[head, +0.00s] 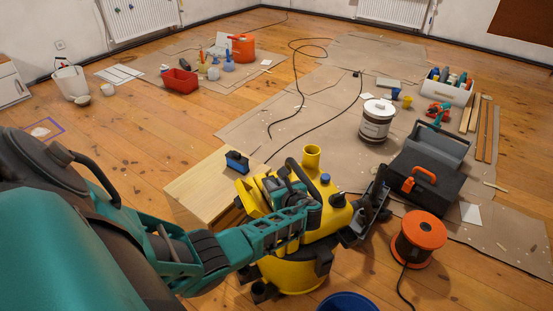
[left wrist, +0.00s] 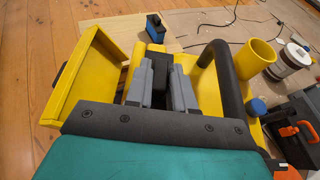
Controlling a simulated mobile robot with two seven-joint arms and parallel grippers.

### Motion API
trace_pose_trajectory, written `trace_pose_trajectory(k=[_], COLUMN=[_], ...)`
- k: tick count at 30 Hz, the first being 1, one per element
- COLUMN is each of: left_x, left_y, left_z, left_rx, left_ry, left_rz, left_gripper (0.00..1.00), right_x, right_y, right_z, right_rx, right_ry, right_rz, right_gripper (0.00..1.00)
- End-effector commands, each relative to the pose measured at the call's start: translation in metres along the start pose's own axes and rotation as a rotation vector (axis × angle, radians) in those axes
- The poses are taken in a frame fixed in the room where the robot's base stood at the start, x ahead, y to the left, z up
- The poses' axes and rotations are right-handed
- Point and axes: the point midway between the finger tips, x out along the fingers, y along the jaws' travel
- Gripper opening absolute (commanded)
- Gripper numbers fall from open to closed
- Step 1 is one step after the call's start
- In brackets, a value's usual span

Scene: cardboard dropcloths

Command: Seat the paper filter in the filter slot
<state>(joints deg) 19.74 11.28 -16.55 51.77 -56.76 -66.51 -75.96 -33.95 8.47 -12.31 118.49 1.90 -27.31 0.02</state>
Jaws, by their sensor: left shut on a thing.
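The yellow vacuum (head: 325,205) stands on the floor at the bottom centre of the head view, with its black carrying handle (left wrist: 220,60) at right in the left wrist view. A yellow open panel (left wrist: 88,75) stands tilted to the left of the fingers. My left gripper (head: 288,203) is over the vacuum's top. In the left wrist view its grey fingers (left wrist: 161,85) are shut on a dark block (left wrist: 160,72). I cannot tell whether this block is part of the paper filter. The filter slot is hidden beneath the gripper. My right gripper is not in view.
A wooden board (head: 205,185) beside the vacuum bears a small blue-and-black object (head: 236,162). To the right are a black toolbox (head: 425,180), an orange cable reel (head: 418,238) and a paint can (head: 376,122). A blue bucket (head: 347,303) is in front. A cable crosses the dropcloth.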

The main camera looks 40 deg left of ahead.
Motion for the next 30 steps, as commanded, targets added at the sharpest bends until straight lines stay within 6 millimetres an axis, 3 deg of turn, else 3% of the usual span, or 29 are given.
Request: trace_pose_trajectory(k=[30], left_x=[0.01], left_y=[-0.001], left_z=[-0.024], left_rx=[-0.001], left_ry=[-0.001], left_rz=[-0.001], left_gripper=[0.0], right_x=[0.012], right_y=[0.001], right_z=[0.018], right_rx=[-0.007], right_ry=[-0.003], right_rz=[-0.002], right_gripper=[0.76])
